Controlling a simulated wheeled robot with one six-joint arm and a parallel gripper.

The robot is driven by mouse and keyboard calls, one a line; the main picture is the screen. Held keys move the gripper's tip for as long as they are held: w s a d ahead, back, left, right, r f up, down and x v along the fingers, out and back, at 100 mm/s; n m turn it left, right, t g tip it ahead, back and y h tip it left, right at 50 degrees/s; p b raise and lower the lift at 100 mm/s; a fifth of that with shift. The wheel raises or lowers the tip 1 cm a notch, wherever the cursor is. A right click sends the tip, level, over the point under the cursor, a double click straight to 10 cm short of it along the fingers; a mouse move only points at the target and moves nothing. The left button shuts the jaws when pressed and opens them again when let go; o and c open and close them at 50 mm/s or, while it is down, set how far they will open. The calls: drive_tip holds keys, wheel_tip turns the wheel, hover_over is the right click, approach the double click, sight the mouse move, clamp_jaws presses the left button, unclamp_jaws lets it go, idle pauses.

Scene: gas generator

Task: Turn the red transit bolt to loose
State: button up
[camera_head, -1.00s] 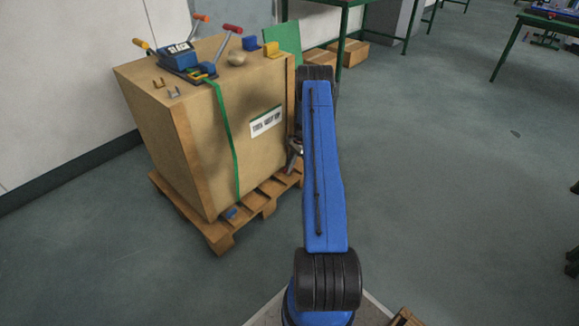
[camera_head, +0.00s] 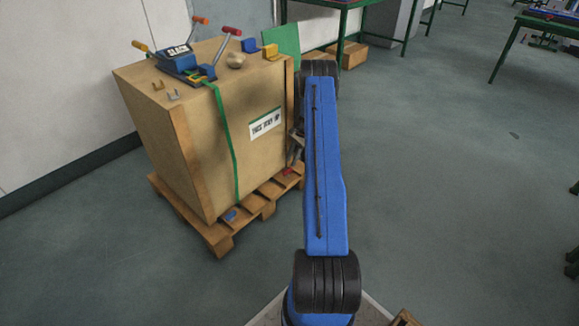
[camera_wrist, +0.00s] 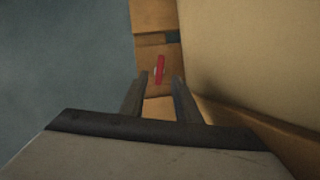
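The red transit bolt (camera_head: 287,172) sits on the wooden pallet at the near right corner of the crate. In the wrist view its narrow red handle (camera_wrist: 160,68) points nearly up the picture, with a small pale spot beside it. My gripper (camera_wrist: 160,77) is open. Its two fingers point toward the bolt, one on each side in the picture, with nothing between them that I can see held. In the head view my gripper (camera_head: 297,149) is partly hidden behind my blue arm, just above the bolt and close to the crate's side.
The tall crate (camera_head: 194,160) stands on the pallet (camera_head: 222,241), with a green strap (camera_head: 227,140) down its front. A blue piece (camera_head: 231,215) sits on the pallet's front left. Levers and a "SLACK" box (camera_head: 178,55) are on top.

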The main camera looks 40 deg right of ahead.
drive_tip(key=v, duration=1.2)
drive_tip(key=shift+a, duration=0.1)
